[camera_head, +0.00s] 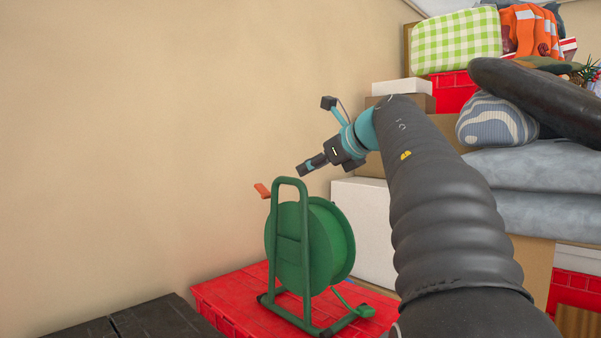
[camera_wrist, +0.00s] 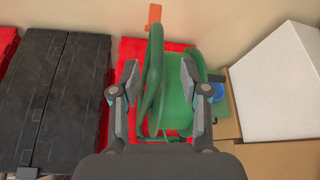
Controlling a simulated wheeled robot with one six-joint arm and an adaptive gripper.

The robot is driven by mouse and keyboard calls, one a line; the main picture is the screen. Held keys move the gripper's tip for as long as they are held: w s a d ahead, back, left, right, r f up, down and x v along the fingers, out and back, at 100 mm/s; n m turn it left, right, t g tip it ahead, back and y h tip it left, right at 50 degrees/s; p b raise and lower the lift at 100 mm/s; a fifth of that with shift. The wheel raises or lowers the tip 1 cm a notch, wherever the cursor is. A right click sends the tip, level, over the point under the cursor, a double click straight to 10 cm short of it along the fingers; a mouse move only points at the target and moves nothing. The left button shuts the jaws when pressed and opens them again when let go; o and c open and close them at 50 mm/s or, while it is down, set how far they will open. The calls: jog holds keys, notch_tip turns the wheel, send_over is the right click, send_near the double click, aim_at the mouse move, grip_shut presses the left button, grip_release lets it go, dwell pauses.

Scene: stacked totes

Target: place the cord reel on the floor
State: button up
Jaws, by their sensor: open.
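The green cord reel (camera_head: 288,245) stands upright on a red tote (camera_head: 222,298) in the head view. It has a tubular green frame with a handle loop on top and an orange crank at its upper left. My gripper (camera_head: 303,171) is above and just right of the handle in the head view. In the wrist view my gripper (camera_wrist: 160,78) is open, with one finger on each side of the reel's green frame (camera_wrist: 152,85). I cannot tell whether either finger touches it. The floor cannot be made out in either view.
A black tote (camera_head: 150,318) lies left of the red one. A white box (camera_head: 362,225) stands close behind the reel to the right. Grey bags (camera_head: 535,170), cartons and cushions are piled at the right. A beige wall (camera_head: 150,130) closes off the back.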

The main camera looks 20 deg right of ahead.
jog(key=shift+v, duration=1.65)
